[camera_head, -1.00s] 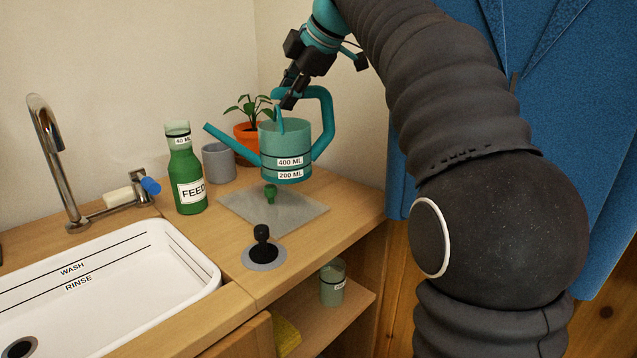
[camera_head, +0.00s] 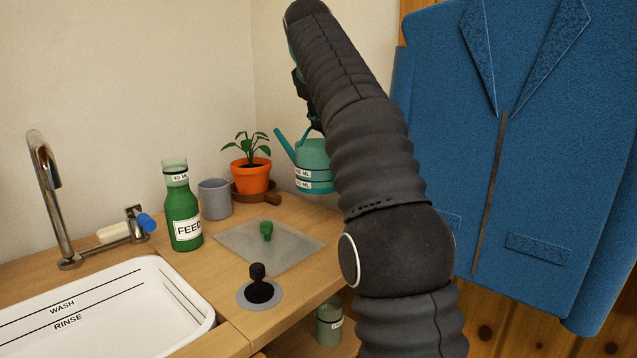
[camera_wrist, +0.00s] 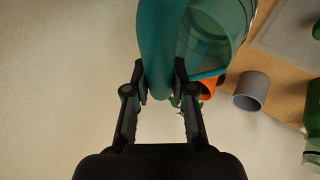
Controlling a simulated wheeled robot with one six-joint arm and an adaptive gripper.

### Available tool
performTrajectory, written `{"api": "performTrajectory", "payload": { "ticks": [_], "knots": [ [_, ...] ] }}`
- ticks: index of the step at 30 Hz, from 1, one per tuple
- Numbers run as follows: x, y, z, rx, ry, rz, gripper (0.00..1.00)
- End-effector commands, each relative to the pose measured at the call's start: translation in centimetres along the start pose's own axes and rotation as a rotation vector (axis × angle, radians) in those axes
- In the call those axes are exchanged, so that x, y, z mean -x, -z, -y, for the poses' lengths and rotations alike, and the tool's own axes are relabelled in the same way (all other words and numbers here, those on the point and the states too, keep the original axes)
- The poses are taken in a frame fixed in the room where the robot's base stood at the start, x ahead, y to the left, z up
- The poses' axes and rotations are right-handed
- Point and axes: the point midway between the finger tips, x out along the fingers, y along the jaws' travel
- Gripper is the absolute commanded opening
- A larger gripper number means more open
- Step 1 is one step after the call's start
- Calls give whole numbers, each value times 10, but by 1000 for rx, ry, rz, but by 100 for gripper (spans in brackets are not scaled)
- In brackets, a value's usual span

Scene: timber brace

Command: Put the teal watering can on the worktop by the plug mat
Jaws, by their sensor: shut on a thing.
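The teal watering can (camera_head: 312,160) is at the back right of the worktop (camera_head: 222,290), right of the potted plant, its spout pointing up and left. My arm hides its right side and most of its handle. Whether its base touches anything I cannot tell. In the wrist view my gripper (camera_wrist: 160,95) is shut on the can's teal handle, with a finger on each side; the can's round body (camera_wrist: 225,35) shows beside it. The grey square mat (camera_head: 292,247) lies flat in front of the can, with a green plug (camera_head: 266,231) standing on it.
A potted plant (camera_head: 250,177), a grey cup (camera_head: 215,199) and a green FEED bottle (camera_head: 184,215) stand behind and left of the mat. A black plug (camera_head: 258,286) is in front of it. The white sink (camera_head: 150,275) is at left, a blue coat (camera_head: 540,130) at right.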

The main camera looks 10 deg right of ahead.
Motion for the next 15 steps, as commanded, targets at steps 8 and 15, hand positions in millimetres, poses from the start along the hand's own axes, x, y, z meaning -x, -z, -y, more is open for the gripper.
{"api": "performTrajectory", "payload": {
  "ticks": [8, 15],
  "knots": [
    [-31, -12, 24, 1, 1, -1, 0],
    [-46, -18, 35, 2, 1, -2, 0]
  ]
}}
